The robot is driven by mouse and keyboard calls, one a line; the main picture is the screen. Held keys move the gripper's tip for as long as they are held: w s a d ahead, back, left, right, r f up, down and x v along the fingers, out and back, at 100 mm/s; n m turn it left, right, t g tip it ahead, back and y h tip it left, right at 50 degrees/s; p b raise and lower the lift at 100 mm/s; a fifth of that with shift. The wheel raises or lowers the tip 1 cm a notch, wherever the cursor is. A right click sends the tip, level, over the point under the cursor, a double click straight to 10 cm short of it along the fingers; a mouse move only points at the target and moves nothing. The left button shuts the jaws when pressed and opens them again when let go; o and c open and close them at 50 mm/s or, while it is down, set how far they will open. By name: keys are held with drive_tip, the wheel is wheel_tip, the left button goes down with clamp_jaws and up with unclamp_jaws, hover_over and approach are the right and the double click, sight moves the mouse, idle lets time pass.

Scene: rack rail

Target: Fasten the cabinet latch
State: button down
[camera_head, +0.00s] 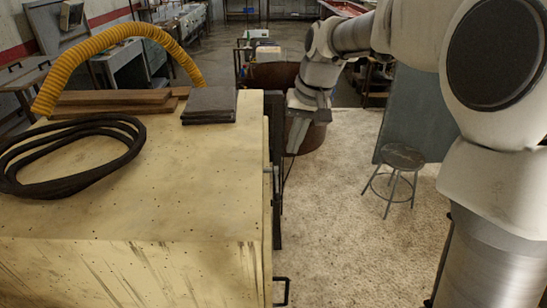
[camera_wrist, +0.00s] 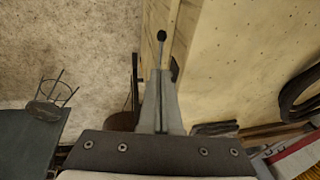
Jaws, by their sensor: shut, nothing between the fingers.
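The pale yellow cabinet (camera_head: 190,185) fills the left of the head view, and its speckled side or top shows at right in the wrist view (camera_wrist: 245,60). A thin lever with a black ball knob (camera_wrist: 161,35), apparently the latch, stands just past my fingertips in the wrist view, along the cabinet's edge. I cannot tell whether the fingers touch it. A small dark block (camera_wrist: 175,68) sits beside the lever. My gripper (camera_head: 295,146) is shut and empty, pointing down beside the cabinet's right edge; its closed fingers also show in the wrist view (camera_wrist: 160,74).
A black handle (camera_head: 281,291) sticks out low on the cabinet's right side. A coiled black hose (camera_head: 70,152), a yellow duct (camera_head: 110,38) and dark slabs (camera_head: 209,105) lie on top. A stool (camera_head: 402,158) stands right; the floor (camera_head: 335,220) between is clear. A rusty drum (camera_head: 270,78) stands behind.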

sight(277, 189)
drive_tip(key=shift+w, duration=0.1)
idle(0.3)
drive_tip(key=x, duration=1.4)
drive_tip(key=shift+p, duration=0.4)
drive_tip(key=shift+f+b, duration=0.15)
drive_tip(key=shift+b, duration=0.2)
